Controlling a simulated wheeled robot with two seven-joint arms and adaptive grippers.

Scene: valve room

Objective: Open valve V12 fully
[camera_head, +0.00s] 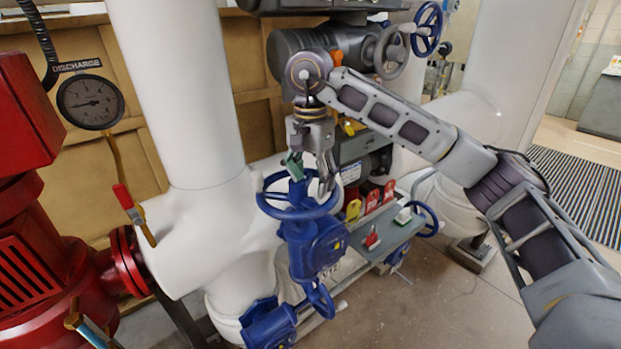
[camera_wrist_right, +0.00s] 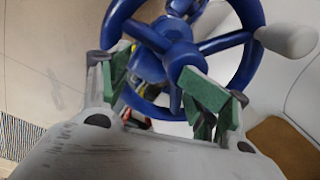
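A blue valve handwheel (camera_head: 290,213) sits on a blue valve body (camera_head: 312,245) beside the large white pipe. No V12 label is readable. My right gripper (camera_head: 309,174) points down over this wheel, its fingers at the rim and spokes. In the right wrist view, the blue wheel (camera_wrist_right: 243,40) with its hub and spokes fills the upper middle. There the green-padded fingers of the gripper (camera_wrist_right: 157,70) stand apart, with the hub and a spoke showing between or just beyond them. I cannot tell whether the pads touch the wheel. My left gripper is not in view.
A discharge gauge (camera_head: 91,102) and red pump (camera_head: 40,250) are at the left. A white pipe (camera_head: 180,95) stands left of the wheel. A grey shelf (camera_head: 385,238) with red and yellow tags is close on the right. Another blue handwheel (camera_head: 428,28) is above.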

